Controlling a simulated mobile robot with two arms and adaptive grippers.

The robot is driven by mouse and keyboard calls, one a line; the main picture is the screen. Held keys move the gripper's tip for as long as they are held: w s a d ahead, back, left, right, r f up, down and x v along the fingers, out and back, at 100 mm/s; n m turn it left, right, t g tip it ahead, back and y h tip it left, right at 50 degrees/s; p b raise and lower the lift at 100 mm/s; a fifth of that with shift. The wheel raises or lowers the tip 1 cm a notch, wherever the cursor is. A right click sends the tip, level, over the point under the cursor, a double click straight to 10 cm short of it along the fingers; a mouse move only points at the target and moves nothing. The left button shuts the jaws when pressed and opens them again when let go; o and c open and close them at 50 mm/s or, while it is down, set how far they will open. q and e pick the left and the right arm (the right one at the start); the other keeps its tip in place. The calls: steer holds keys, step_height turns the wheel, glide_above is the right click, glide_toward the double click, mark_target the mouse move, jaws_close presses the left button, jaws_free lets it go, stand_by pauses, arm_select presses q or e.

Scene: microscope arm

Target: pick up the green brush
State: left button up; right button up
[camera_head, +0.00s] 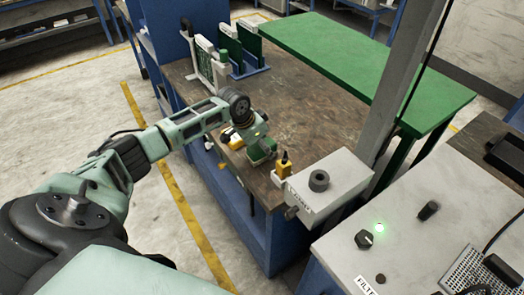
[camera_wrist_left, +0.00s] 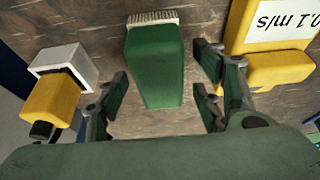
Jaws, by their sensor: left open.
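The green brush (camera_wrist_left: 155,68) lies on the brown worktop, its pale bristles (camera_wrist_left: 152,18) at the far end in the left wrist view. In the head view the brush (camera_head: 261,152) shows partly, just below my left gripper (camera_head: 257,143). My left gripper (camera_wrist_left: 160,92) is open, with one finger on each side of the brush's near part. Gaps show between the brush and both fingers, so it is not gripped. My right gripper is not in view.
A yellow labelled device (camera_wrist_left: 278,45) lies close to the right finger. A yellow piece with a black tip (camera_wrist_left: 50,103) and a white box (camera_wrist_left: 65,63) sit left. A grey box (camera_head: 328,188) stands at the worktop's front corner. The worktop behind (camera_head: 315,100) is clear.

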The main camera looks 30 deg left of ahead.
arm_select(q)
steer(key=shift+f, duration=0.1)
stand_by(0.3)
steer(key=c, duration=1.3)
